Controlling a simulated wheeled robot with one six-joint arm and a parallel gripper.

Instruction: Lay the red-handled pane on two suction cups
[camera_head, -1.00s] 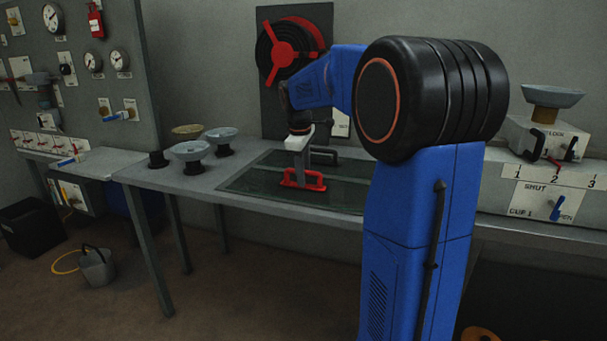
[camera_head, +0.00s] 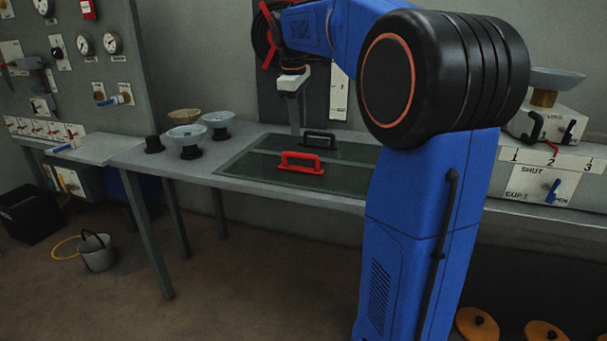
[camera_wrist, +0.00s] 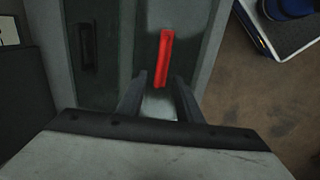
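The red-handled pane (camera_head: 255,170) lies flat on the table, a dark glass sheet with its red handle (camera_head: 301,162) standing up. My gripper (camera_head: 297,130) is above and behind that handle, apart from it. In the wrist view my gripper (camera_wrist: 159,77) has its two fingers spread with nothing between them, and the red handle (camera_wrist: 166,57) lies beyond the tips. Grey suction cups (camera_head: 186,137) and (camera_head: 218,121) stand on black bases at the table's left, beside a yellowish cup (camera_head: 184,116). Another grey cup (camera_head: 556,80) stands on the right-hand unit.
A pane with a black handle (camera_head: 319,140) lies right behind the red-handled one. A small black post (camera_head: 154,145) stands near the table's left end. A unit with a blue lever (camera_head: 552,190) marked SHUT is at right. My arm hides the table's right part.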

